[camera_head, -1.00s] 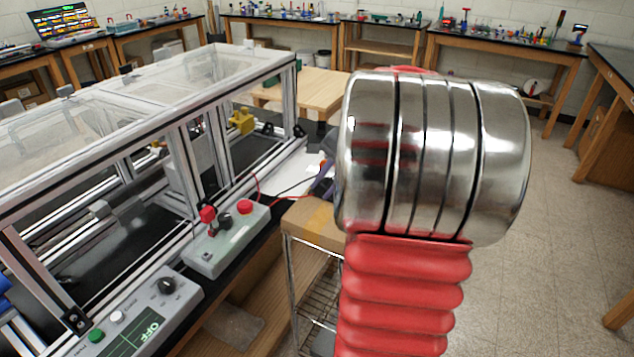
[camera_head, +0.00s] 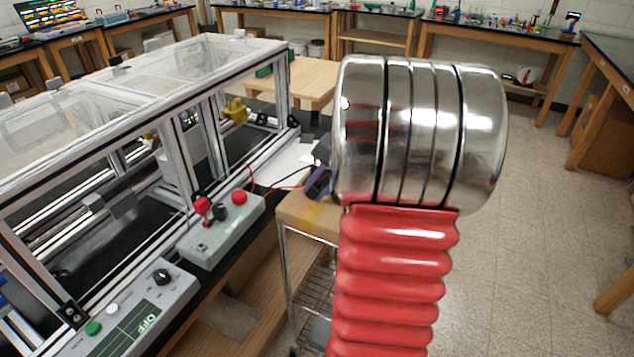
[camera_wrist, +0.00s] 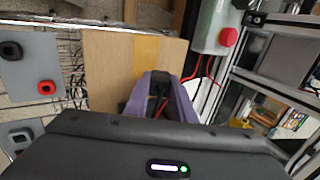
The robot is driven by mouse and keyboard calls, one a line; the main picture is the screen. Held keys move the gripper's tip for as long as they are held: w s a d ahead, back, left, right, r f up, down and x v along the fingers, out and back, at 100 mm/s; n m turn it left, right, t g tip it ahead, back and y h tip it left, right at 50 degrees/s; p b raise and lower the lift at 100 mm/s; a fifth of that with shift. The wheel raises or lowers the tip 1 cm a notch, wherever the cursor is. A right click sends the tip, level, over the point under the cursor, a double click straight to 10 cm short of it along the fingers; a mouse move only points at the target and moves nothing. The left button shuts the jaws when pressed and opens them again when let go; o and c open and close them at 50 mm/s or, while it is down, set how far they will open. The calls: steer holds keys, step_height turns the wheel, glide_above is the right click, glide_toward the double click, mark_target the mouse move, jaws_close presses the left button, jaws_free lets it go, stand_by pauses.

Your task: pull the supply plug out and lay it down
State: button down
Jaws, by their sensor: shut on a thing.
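My gripper (camera_wrist: 158,97) has purple jaws shut on the black supply plug (camera_wrist: 160,84). It hangs over the wooden top (camera_wrist: 108,76) of a small wire cart, near the orange stripe. I cannot tell whether the plug touches the wood. In the head view the gripper (camera_head: 317,182) is partly hidden by my arm, beside the cart's top. Dark and red leads run left from it toward the grey box (camera_head: 222,232), which has a red knob (camera_head: 239,197) and a red-and-black connector (camera_head: 203,207) on top.
The framed machine with clear panels (camera_head: 150,90) stands at left on a black bench. A control panel reading OFF (camera_head: 140,315) sits in front. Wooden benches (camera_head: 370,45) line the back wall. Tiled floor at right is open.

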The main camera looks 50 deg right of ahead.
steer(key=shift+f, duration=0.8)
steer(key=c, duration=1.4)
jaws_free()
steer(key=shift+c, duration=0.2)
steer(key=shift+s, duration=0.1)
steer(key=v, duration=1.3)
steer(key=shift+r, duration=0.4)
steer(key=shift+d, duration=0.1)
